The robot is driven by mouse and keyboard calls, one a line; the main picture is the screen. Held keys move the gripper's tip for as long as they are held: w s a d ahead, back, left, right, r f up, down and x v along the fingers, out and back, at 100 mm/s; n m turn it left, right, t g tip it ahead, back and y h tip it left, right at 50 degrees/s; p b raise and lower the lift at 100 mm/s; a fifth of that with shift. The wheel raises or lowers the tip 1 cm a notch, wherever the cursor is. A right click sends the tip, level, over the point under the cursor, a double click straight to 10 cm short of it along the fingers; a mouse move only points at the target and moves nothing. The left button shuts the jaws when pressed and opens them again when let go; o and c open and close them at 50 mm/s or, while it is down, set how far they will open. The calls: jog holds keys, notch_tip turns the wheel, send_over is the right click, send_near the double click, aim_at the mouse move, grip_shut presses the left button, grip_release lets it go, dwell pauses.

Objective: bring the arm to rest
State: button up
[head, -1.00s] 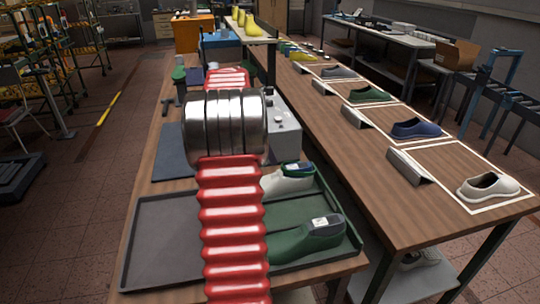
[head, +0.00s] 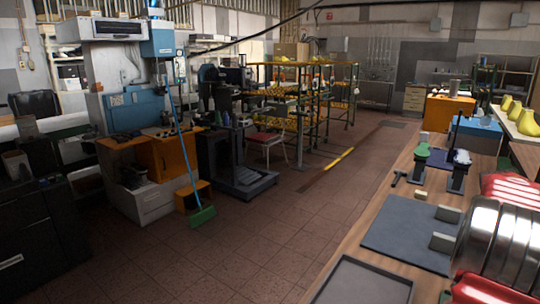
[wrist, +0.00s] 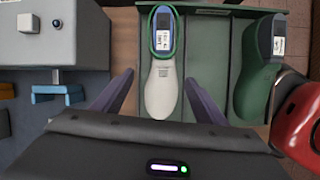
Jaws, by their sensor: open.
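In the wrist view my gripper (wrist: 163,95) is open, its two dark fingers spread wide with nothing held between them. A white shoe last with a green rim and a labelled top (wrist: 161,85) shows between and beyond the fingers, lying in the green tray (wrist: 205,60). I cannot tell how far the fingers are above it. A dark green last (wrist: 255,70) lies to its right in the same tray. In the head view my red and silver arm shows at the right edge; the gripper itself is out of that view.
The wooden bench (head: 385,205) on the right holds a dark mat (head: 412,228) and an empty grey tray section (head: 362,285). A grey box with a knob (wrist: 55,35) stands left in the wrist view. Machines, a chair (head: 268,145) and a broom (head: 200,215) line the left. The floor between is clear.

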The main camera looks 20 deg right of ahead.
jog(key=w+a+m+t, duration=0.1)
jog(key=w+a+m, duration=0.25)
jog(key=a, duration=0.65)
jog(key=w+a+m+t, duration=0.25)
jog(key=w+a, duration=0.25)
jog(key=a, duration=0.6)
jog(key=w+a+m+t, duration=0.1)
jog(key=w+a+m, duration=0.35)
jog(key=a, duration=0.55)
jog(key=s+a+r+n+t+y, duration=0.1)
jog(key=a+r+n+t, duration=0.1)
jog(key=a, duration=1.3)
jog(key=s+a+r+n+t+y, duration=0.1)
jog(key=a+n, duration=0.3)
jog(key=a, duration=1.2)
jog(key=shift+s+r+t, duration=0.15)
jog(key=shift+r+t, duration=0.35)
jog(key=shift+t, duration=0.35)
